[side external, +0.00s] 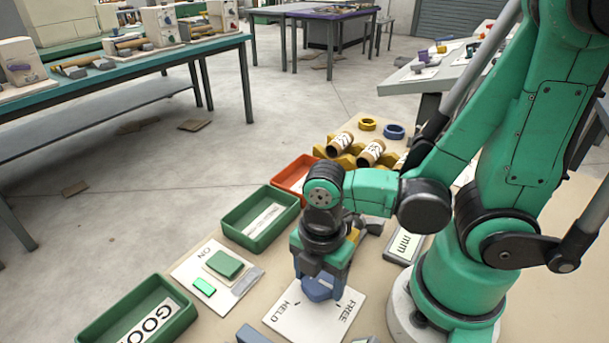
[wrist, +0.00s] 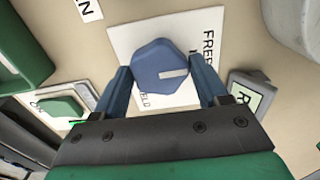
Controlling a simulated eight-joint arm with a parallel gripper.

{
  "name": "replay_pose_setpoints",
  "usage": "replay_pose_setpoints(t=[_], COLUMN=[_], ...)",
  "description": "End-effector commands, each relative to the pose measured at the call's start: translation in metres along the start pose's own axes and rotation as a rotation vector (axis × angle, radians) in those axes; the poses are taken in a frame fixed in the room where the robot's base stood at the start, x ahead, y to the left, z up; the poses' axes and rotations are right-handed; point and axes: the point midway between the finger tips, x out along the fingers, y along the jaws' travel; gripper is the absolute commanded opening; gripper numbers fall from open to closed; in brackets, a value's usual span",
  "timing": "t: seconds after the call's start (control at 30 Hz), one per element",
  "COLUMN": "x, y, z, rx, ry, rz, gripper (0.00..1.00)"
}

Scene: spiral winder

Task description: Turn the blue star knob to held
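The blue star knob (wrist: 158,64) sits on a white plate (wrist: 124,38) lettered HELD and FREE. It also shows low under my gripper in the side external view (side external: 316,290). A white mark on the knob's top points to the right in the wrist view, toward the right finger. My gripper (wrist: 160,72) is over the plate, with one blue finger on each side of the knob. The fingertips are very close to the knob's sides; I cannot tell whether they press on it. Part of the HELD lettering is hidden in the wrist view.
A plate marked ON with a green button (side external: 224,264) lies to the left. Green trays (side external: 141,318) (side external: 262,216) and a red tray (side external: 293,174) stand on the bench. A grey block with a display (side external: 405,246) is right of the plate. Cardboard tubes (side external: 370,152) lie behind.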

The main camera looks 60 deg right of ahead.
Motion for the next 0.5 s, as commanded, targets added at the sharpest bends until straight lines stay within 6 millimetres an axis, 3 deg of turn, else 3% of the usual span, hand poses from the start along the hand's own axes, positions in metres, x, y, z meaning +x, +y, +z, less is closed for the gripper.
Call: replay_pose_setpoints(t=[0.03, 0.2, 0.5], x=[0.0, -0.0001, -0.0001], y=[0.0, -0.0001, -0.0002], z=[0.0, 0.0, 0.0], rx=[0.0, 0.0, 0.042], ry=[0.0, 0.0, -0.001], rz=[0.0, -0.001, -0.002], gripper=[0.5, 0.06, 0.06])
